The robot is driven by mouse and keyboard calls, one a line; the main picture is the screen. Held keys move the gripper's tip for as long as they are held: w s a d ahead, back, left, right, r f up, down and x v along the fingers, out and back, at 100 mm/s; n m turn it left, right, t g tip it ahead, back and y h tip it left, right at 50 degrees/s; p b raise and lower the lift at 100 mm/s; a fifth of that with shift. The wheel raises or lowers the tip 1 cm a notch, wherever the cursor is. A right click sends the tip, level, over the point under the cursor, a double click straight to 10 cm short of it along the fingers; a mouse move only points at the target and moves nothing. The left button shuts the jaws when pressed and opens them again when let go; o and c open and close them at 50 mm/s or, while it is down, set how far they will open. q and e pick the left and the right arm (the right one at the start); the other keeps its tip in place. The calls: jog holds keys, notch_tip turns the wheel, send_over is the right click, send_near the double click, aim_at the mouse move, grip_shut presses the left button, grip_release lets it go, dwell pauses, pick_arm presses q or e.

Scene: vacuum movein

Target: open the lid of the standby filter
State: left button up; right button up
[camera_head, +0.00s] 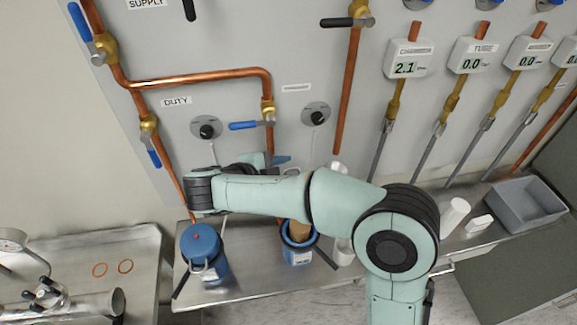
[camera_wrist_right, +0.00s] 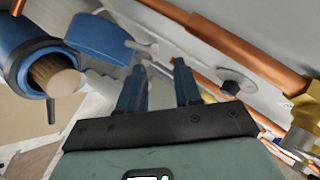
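The standby filter (camera_head: 299,254) is a blue housing on the steel bench, with its top open and a tan cartridge (camera_head: 300,231) showing inside. In the right wrist view the open housing (camera_wrist_right: 22,52) is at the left, and a round blue lid (camera_wrist_right: 98,38) with a grey handle (camera_wrist_right: 146,50) is swung off its mouth. My right gripper (camera_wrist_right: 160,66) is open and empty; its left fingertip is close to the handle, and I cannot tell if they touch. In the head view this gripper (camera_head: 282,160) is partly hidden behind my arm. My left gripper is not in view.
The duty filter (camera_head: 204,262), blue and lidded, stands left of the standby filter. Copper pipes (camera_head: 200,78) and blue-handled valves (camera_head: 244,125) line the panel close behind my gripper. A grey bin (camera_head: 522,205) and white pieces (camera_head: 453,215) are at the right.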

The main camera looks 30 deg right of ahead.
jog(key=v, duration=1)
jog(key=shift+a+r, duration=0.15)
jog(key=shift+r, duration=0.1)
jog(key=shift+s, duration=0.15)
